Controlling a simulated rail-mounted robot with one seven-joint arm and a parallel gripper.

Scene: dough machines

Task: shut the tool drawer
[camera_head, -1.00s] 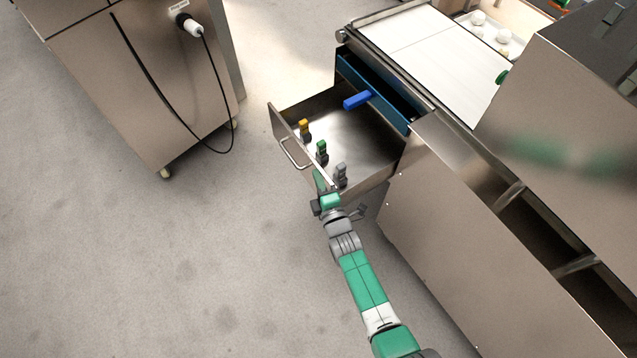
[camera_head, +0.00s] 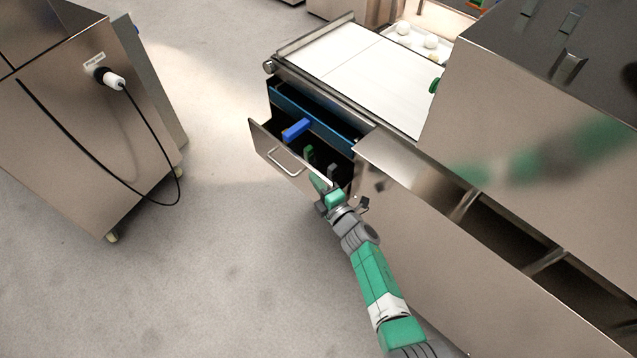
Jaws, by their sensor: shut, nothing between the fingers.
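The tool drawer (camera_head: 272,152) is a steel drawer with a bar handle (camera_head: 287,163) on its front, and it stands partly open under the machine's belt. A blue-handled tool (camera_head: 297,129), a green-topped piece (camera_head: 308,153) and a grey piece (camera_head: 332,171) show inside it. My gripper (camera_head: 318,183) is shut and empty. Its tip is at the right end of the drawer front, by the outer face; whether it touches cannot be told for sure. The arm hides part of the drawer's near right corner.
The steel machine body (camera_head: 430,240) stands close on the right of my arm. A white belt (camera_head: 355,75) lies above the drawer. Another steel cabinet (camera_head: 90,130) with a plugged-in black cable (camera_head: 150,200) stands at left. The floor between is clear.

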